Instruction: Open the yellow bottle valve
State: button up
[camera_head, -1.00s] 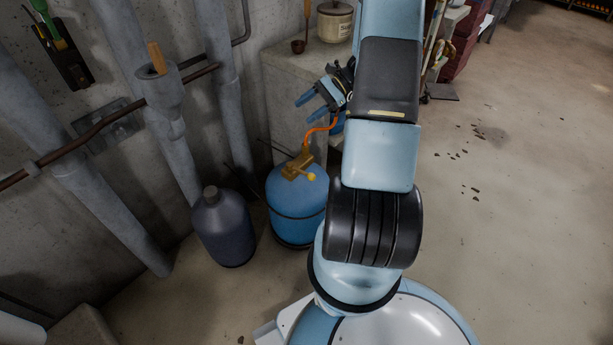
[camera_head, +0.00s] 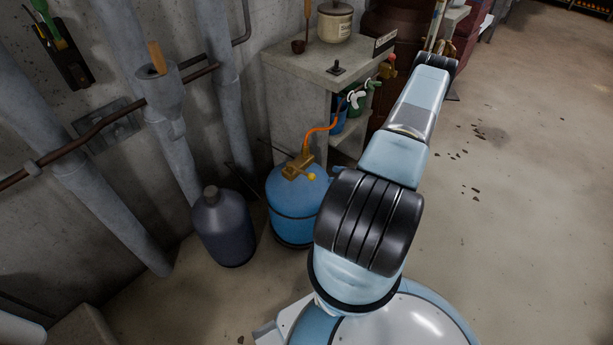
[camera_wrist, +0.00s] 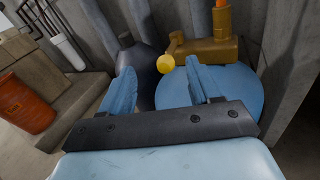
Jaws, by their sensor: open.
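The blue gas bottle (camera_head: 292,208) stands on the floor left of my arm, with a brass-yellow valve (camera_head: 298,165) and a round yellow knob (camera_head: 311,177) on top. In the wrist view, the bottle's blue top (camera_wrist: 240,88) lies beyond my gripper, with the brass valve (camera_wrist: 205,48) and the yellow knob (camera_wrist: 166,64) showing. My gripper (camera_wrist: 160,68) is open and empty. The knob appears between its two fingertips in that view, and no contact shows. In the head view my gripper cannot be made out.
A dark bottle (camera_head: 224,228) stands left of the blue one. Pipes (camera_head: 233,100) run along the wall behind. A concrete stand (camera_head: 298,100) stands behind the bottle, with an orange hose (camera_head: 318,131) from the valve. The floor (camera_head: 510,200) at right is open.

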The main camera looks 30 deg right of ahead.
aim_at(307, 174)
notch_tip(307, 174, down, 4)
jog(key=s+m+t+h, duration=0.1)
jog(key=s+m+t, duration=0.1)
jog(key=x, duration=1.4)
jog(key=shift+f, duration=0.2)
grip_shut()
